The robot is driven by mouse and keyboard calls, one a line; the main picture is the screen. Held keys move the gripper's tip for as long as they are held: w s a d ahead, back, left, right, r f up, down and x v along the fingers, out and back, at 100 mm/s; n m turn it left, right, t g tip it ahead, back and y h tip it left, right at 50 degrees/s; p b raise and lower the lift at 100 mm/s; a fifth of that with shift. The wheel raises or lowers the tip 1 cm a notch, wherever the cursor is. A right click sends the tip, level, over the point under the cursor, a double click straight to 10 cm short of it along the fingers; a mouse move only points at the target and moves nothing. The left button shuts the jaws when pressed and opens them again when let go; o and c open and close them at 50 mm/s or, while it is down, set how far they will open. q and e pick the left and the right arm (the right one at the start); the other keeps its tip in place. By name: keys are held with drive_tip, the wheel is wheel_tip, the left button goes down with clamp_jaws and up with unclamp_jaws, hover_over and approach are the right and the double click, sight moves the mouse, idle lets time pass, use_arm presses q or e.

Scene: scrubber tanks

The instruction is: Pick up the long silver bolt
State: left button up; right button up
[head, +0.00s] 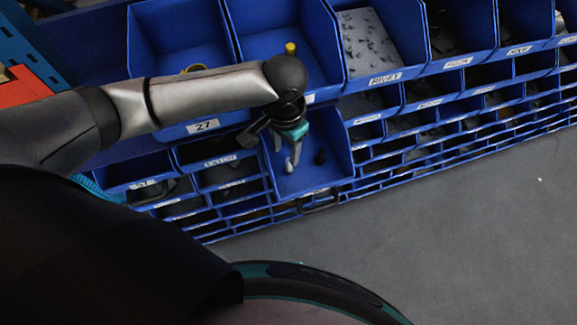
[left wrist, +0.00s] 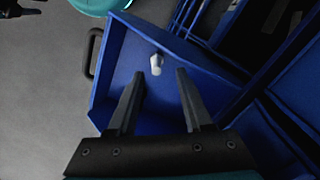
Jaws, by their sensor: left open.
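A small silver bolt (head: 289,166) is in a pulled-out blue bin (head: 312,184) in the head view. In the left wrist view the pale silver bolt (left wrist: 156,64) shows near the wall of the bin (left wrist: 112,69), seen end-on enough that its length is hard to judge. My left gripper (head: 292,155) is over the bin, pointing down. In the left wrist view my left gripper (left wrist: 160,75) is open, with the bolt seen between its fingertips and nothing held. A dark two-pronged shape (left wrist: 20,8) at the top left corner may be my right gripper, cut off by the frame.
A dark small part (head: 320,157) lies in the same bin. The bin has a dark front handle (head: 319,202). Rows of labelled blue bins (head: 440,85) surround it, and larger bins (head: 385,40) stand above. Grey floor (head: 470,230) is clear at the right.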

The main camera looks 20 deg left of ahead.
sight(288, 165)
use_arm(q)
drive_tip(key=shift+w+d+f+b, duration=0.15)
drive_tip(key=shift+f+b, duration=0.35)
drive_tip(key=shift+f, duration=1.05)
drive_tip(key=shift+d+f+b, duration=0.15)
drive_tip(key=shift+f+b, duration=0.35)
drive_tip(key=shift+f, duration=1.05)
drive_tip(key=shift+c, duration=0.2)
clamp_jaws()
